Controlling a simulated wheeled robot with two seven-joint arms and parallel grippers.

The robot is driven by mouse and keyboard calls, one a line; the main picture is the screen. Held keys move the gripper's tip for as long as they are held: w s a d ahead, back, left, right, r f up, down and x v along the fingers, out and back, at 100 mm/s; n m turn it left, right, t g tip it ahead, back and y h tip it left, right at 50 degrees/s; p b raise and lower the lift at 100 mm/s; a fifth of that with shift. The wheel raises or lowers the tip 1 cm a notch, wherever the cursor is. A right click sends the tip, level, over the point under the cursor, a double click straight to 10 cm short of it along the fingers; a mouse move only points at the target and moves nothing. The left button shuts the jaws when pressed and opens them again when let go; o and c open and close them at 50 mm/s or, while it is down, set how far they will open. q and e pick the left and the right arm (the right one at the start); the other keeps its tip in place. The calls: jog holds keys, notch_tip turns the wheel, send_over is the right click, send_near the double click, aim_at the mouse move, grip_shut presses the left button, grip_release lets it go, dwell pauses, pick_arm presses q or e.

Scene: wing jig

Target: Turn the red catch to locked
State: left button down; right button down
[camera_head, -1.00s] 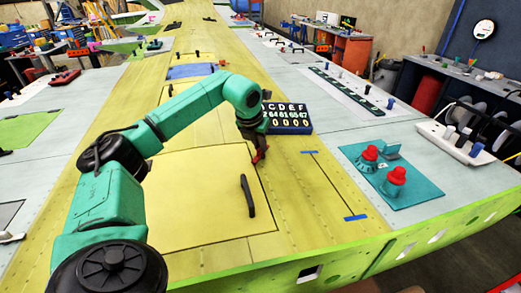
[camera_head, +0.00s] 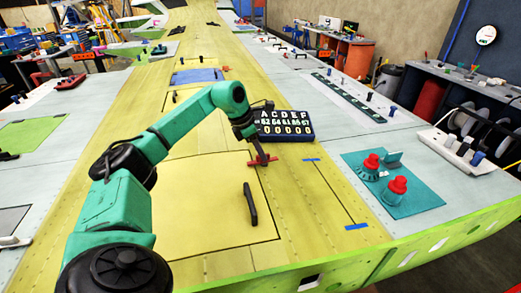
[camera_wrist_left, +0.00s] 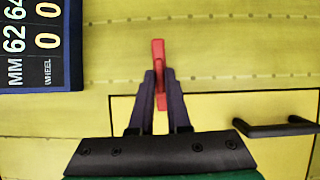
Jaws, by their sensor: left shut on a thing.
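The red catch (camera_head: 263,161) is a small red bar on the yellow wing skin, by the far right corner of a closed yellow panel (camera_head: 205,200). My left gripper (camera_head: 257,152) comes down over it and is shut on it. In the left wrist view the catch (camera_wrist_left: 158,50) stands upright in the picture between the two dark fingers of the left gripper (camera_wrist_left: 159,80). Its red end sticks out past the fingertips. The fingers hide part of its middle. My right gripper does not show.
A black handle (camera_head: 250,204) stands on the panel. A dark blue board with white letters and digits (camera_head: 284,125) lies just beyond the catch. A teal plate (camera_head: 415,203) with two red knobs is on the right. Open wing skin lies between.

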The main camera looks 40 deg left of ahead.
pick_arm(q)
jog(key=shift+m, duration=0.4)
jog(key=c, duration=0.9)
grip_release()
jog(key=shift+w, duration=0.15)
jog(key=shift+s+a+r, duration=0.1)
jog(key=shift+s+r, duration=0.1)
jog(key=shift+r, duration=0.2)
jog(key=v, duration=0.6)
jog(key=b+v, duration=0.1)
jog(key=v, duration=0.6)
jog(key=shift+w+a+r, duration=0.1)
jog(key=shift+a+r, duration=0.05)
jog(key=shift+r, duration=0.2)
jog(key=shift+f, duration=0.1)
